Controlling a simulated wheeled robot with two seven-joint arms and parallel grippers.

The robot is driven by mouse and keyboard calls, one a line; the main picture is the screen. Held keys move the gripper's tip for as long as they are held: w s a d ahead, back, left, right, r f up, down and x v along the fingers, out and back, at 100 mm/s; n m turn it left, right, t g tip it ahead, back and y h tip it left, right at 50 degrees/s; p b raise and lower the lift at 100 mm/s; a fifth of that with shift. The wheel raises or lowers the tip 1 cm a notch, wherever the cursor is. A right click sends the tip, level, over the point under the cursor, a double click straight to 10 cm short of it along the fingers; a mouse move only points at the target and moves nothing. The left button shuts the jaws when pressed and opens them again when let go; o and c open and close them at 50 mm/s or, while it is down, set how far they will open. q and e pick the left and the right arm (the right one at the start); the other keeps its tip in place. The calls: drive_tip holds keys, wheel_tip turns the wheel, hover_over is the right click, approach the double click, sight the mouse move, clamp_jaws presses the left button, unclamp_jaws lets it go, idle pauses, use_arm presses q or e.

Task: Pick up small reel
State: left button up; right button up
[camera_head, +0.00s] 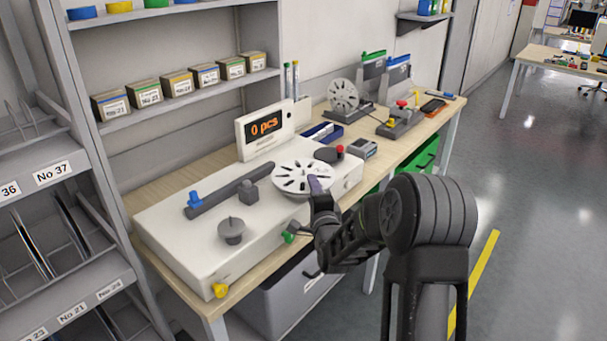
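A white reel (297,177) with dark slots lies flat on the right part of the white counting machine (180,240), whose display reads "0 pcs". My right gripper (316,187) is at the reel's front right edge and covers a small part of it. The fingers are seen end-on and dark, so I cannot tell whether they are open, shut or touching the reel. A second, grey-white reel (343,96) stands upright on a holder farther back on the table. My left gripper is not in view.
The machine carries a dark spindle (231,231), a dark rail (230,192) and coloured knobs. A shelf (185,98) with small boxes stands behind. A grey bin (290,295) is under the table (190,165). The floor at right is open.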

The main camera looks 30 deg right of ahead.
drive_tip(key=shift+c, duration=0.6)
clamp_jaws()
